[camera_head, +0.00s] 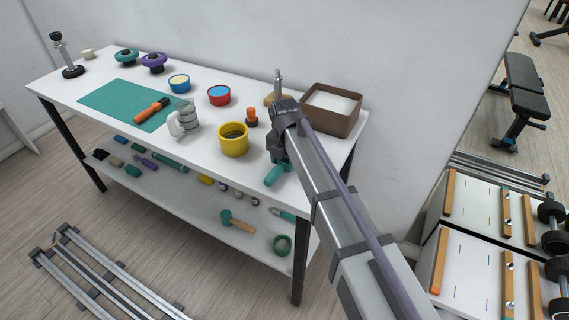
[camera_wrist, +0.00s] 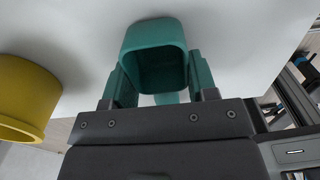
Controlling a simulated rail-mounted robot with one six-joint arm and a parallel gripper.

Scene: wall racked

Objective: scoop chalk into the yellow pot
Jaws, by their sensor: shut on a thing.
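My gripper (camera_head: 280,163) is shut on a teal scoop (camera_head: 273,176) above the front right part of the white workbench. In the wrist view the scoop (camera_wrist: 154,36) sits between the two fingers of my gripper (camera_wrist: 157,78). Its open end shows a dark inside with no white chalk visible. The yellow pot (camera_head: 233,145) stands upright on the bench, left of the scoop and apart from it. Its inside looks dark. It also shows at the left of the wrist view (camera_wrist: 28,95). A brown box (camera_head: 336,121) with white contents, perhaps the chalk, stands behind my gripper to the right.
A wooden-based stand (camera_head: 278,88) is beside the box. An orange-handled tool (camera_head: 152,109) lies on the green mat (camera_head: 110,98).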

